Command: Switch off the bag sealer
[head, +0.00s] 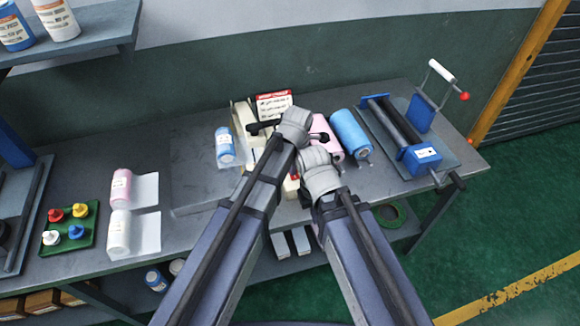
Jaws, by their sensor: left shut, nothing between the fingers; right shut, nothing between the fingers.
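A cream machine (243,116), which looks like the bag sealer, stands near the back middle of the grey bench. My arms cover much of it, and no switch on it can be made out. A small cream and red part (290,187) shows between my arms; I cannot tell whether it belongs to the machine. My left gripper (294,124) is shut and empty over the machine's right side. My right gripper (319,171) is shut and empty just below and right of it, close to the left one. The fingertips are mostly hidden.
A red-and-white sign (273,105) stands behind. Blue (350,134) and pink (328,138) rolls lie to the right, beside a blue roller device (420,157) with a crank.

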